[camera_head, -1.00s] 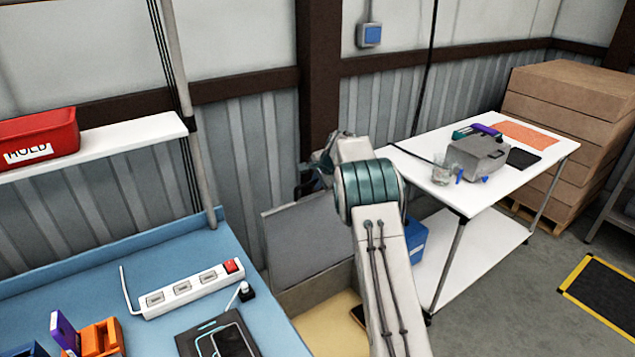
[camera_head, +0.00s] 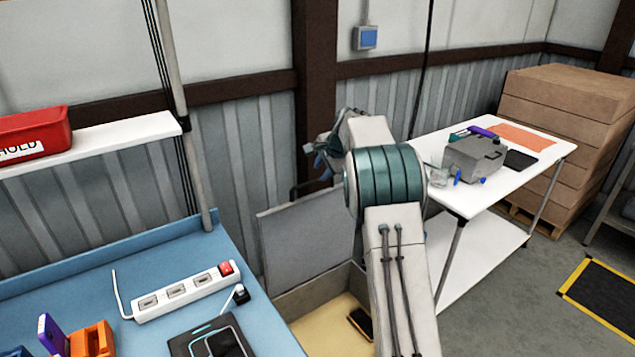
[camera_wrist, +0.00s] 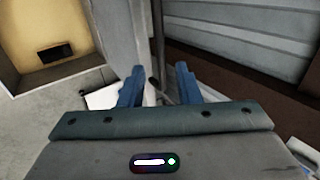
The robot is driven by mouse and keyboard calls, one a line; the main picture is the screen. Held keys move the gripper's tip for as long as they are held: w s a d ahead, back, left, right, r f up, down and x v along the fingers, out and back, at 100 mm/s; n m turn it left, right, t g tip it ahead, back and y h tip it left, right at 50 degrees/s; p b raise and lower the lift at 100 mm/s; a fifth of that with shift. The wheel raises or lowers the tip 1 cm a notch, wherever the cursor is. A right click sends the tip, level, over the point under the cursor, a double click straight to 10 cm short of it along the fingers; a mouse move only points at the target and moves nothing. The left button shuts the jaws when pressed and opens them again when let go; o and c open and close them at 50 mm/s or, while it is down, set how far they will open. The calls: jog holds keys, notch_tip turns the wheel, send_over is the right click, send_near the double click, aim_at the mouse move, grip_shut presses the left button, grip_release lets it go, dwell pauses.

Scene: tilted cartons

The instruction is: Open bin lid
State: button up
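The bin (camera_head: 310,295) is low on the floor beside the blue bench, and its pale yellow inside shows. Its grey lid (camera_head: 305,245) stands raised, near upright, at the bin's back. A dark handle (camera_head: 295,193) sticks up at the lid's top edge. My gripper (camera_head: 318,158) is above that handle and looks apart from it. In the wrist view my gripper's two blue fingers (camera_wrist: 160,88) are spread with a gap between them, and nothing is clearly held. The bin's open inside (camera_wrist: 50,28) shows at upper left there. My arm hides the bin's right side.
A dark block (camera_head: 361,322) lies inside the bin. The blue bench (camera_head: 215,255) with a power strip (camera_head: 186,291) is at left. A white table (camera_head: 465,200) stands at right, and stacked cartons (camera_head: 565,120) are behind it. The corrugated wall is close behind the lid.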

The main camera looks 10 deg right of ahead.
jog(key=shift+b+v, duration=0.5)
jog(key=shift+v, duration=2.2)
jog(key=shift+r, duration=0.1)
jog(key=s+a+r+n+g+b, duration=0.1)
jog(key=s+a+r+n, duration=0.15)
jog(key=s, duration=0.85)
jog(key=s+a+r+n+g, duration=0.1)
jog(key=s+n, duration=0.3)
jog(key=s, duration=0.7)
jog(key=s+f+n+h, duration=0.1)
jog(key=s+f+n, duration=0.2)
jog(key=s, duration=0.9)
jog(key=s+a+f+n+h+b, duration=0.1)
jog(key=s+f+n, duration=0.3)
jog(key=s, duration=0.8)
notch_tip(320, 180, down, 2)
jog(key=shift+a+f+g+h, duration=0.15)
jog(key=shift+a+g+h, duration=0.15)
